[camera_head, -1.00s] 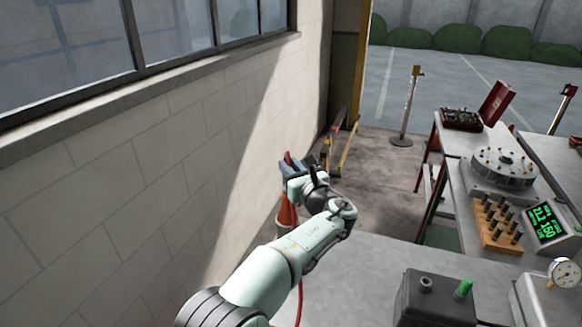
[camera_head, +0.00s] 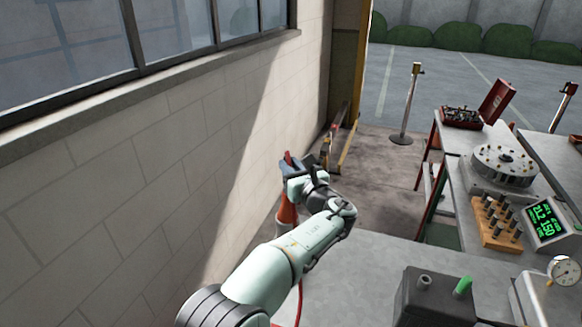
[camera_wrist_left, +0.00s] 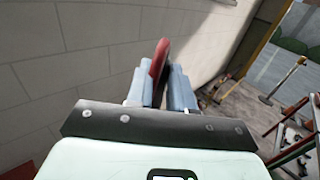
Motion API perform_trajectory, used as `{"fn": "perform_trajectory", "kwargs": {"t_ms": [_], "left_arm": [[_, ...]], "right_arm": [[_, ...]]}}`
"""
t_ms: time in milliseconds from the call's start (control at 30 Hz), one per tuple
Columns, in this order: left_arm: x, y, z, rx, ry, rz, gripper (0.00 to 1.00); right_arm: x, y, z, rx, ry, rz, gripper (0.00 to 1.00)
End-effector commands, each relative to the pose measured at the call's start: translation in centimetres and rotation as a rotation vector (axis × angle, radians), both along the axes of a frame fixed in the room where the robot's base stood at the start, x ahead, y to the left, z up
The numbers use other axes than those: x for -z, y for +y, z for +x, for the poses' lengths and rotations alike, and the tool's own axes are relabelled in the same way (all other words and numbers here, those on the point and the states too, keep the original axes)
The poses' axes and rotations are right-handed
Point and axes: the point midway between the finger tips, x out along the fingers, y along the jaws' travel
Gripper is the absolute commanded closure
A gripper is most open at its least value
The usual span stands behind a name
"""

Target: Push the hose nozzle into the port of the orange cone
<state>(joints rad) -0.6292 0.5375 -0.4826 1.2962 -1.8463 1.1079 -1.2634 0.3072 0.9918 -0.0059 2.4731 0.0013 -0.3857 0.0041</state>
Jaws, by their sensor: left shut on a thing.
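My left gripper (camera_head: 288,168) reaches out beside the pale block wall. In the left wrist view its two blue-grey fingers (camera_wrist_left: 163,88) are shut on a red piece, which I take to be the hose nozzle (camera_wrist_left: 160,60). The nozzle's red top also shows in the head view (camera_head: 288,156). My right gripper is not in view.
The block wall (camera_head: 150,180) is close on the left. A metal workbench on the right carries a round metal fixture (camera_head: 504,166), a wooden peg block (camera_head: 494,222) and a green-lit display (camera_head: 546,218). A dark box (camera_head: 437,300) stands in front. A post (camera_head: 408,105) stands behind.

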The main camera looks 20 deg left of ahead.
Motion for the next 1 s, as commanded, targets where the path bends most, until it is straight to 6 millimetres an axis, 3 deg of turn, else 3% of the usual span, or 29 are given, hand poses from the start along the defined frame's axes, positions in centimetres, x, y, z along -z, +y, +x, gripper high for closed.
{"fn": "perform_trajectory", "kwargs": {"t_ms": [833, 867, 900, 933, 1000], "left_arm": [[1.2, 0.0, 0.0, 0.000, 0.001, 0.001, 1.00], [1.2, 0.0, 0.0, 0.000, 0.000, 0.000, 0.75], [1.2, 0.0, 0.0, 0.000, 0.000, 0.000, 0.62], [1.2, 0.0, 0.0, 0.000, 0.000, 0.000, 0.52], [1.2, 0.0, 0.0, 0.000, 0.000, 0.000, 0.48]], "right_arm": [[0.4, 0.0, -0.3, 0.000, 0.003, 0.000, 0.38], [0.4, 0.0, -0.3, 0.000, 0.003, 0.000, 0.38], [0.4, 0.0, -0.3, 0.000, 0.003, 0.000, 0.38], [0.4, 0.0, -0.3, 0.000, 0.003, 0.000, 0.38], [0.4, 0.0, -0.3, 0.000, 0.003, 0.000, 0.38]]}}
